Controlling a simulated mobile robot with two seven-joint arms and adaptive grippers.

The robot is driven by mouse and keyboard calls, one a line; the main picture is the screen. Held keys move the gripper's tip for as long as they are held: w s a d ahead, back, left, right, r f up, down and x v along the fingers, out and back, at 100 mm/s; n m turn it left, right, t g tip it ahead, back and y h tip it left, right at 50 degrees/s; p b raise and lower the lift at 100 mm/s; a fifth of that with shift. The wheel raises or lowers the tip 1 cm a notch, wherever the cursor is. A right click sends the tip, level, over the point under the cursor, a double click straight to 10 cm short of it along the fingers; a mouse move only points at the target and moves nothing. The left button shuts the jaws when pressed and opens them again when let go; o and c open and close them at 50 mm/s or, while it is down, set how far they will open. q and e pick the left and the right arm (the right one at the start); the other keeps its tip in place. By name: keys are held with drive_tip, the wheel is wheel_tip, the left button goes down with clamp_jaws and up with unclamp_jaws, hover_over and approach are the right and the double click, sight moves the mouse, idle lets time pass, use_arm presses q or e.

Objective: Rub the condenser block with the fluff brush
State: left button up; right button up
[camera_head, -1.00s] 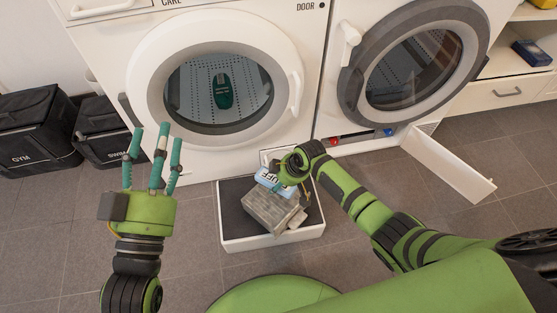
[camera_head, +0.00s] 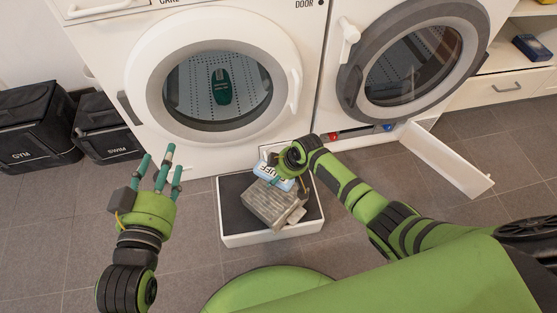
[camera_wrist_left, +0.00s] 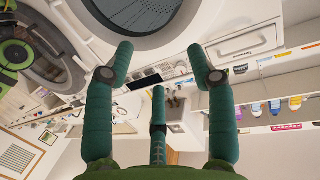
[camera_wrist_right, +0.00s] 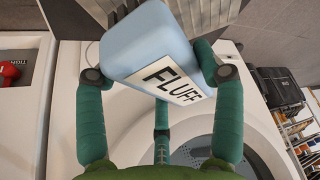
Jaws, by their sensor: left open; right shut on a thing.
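The condenser block (camera_head: 268,205), a grey finned box, lies tilted across the white tray (camera_head: 272,239) with a dark lining, on the floor before the left machine. The fluff brush (camera_head: 266,172), with a light blue body and a FLUFF label, is held at the block's upper side. My right gripper (camera_head: 285,172) is shut on the brush; the right wrist view shows its fingers around the blue body (camera_wrist_right: 150,38). I cannot tell whether the bristles touch the block. My left gripper (camera_head: 159,172) is open and empty, left of the tray. It also shows empty in the left wrist view (camera_wrist_left: 158,75).
A left round door (camera_head: 215,85) shows a green item (camera_head: 221,88) behind its glass. A low flap (camera_head: 446,160) hangs open at the right machine. Black GYM (camera_head: 36,128) and SWIM (camera_head: 105,135) bags stand at the left. Floor in front is mostly clear.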

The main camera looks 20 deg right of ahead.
drive_tip(key=shift+r, duration=0.25)
drive_tip(key=shift+r+p, duration=0.2)
drive_tip(key=shift+p, duration=0.25)
drive_tip(key=shift+r+p, duration=0.6)
drive_tip(key=shift+p, duration=0.05)
drive_tip(key=shift+r+p, duration=0.45)
drive_tip(key=shift+p, duration=0.05)
use_arm(q)
drive_tip(key=shift+s+a+f+n+g+y+p, duration=0.4)
drive_tip(key=shift+s+a+f+g+y, duration=1)
drive_tip(key=shift+s+f+g, duration=2.35)
drive_tip(key=shift+s+a+f+n+g+y+p, duration=0.25)
drive_tip(key=shift+s+a+f+n+g+y, duration=0.3)
drive_tip(key=shift+s+a+f+g, duration=2.6)
use_arm(e)
drive_tip(key=shift+r, duration=0.55)
drive_tip(key=shift+r+p, duration=1.2)
drive_tip(key=shift+p, duration=0.05)
use_arm(q)
wheel_tip(320, 180, down, 10)
drive_tip(key=d+t, duration=0.1)
drive_tip(key=d, duration=0.1)
drive_tip(key=shift+d+r, duration=0.15)
drive_tip(key=shift+d, duration=0.1)
drive_tip(key=shift+w, duration=0.1)
use_arm(e)
drive_tip(key=shift+w, duration=0.1)
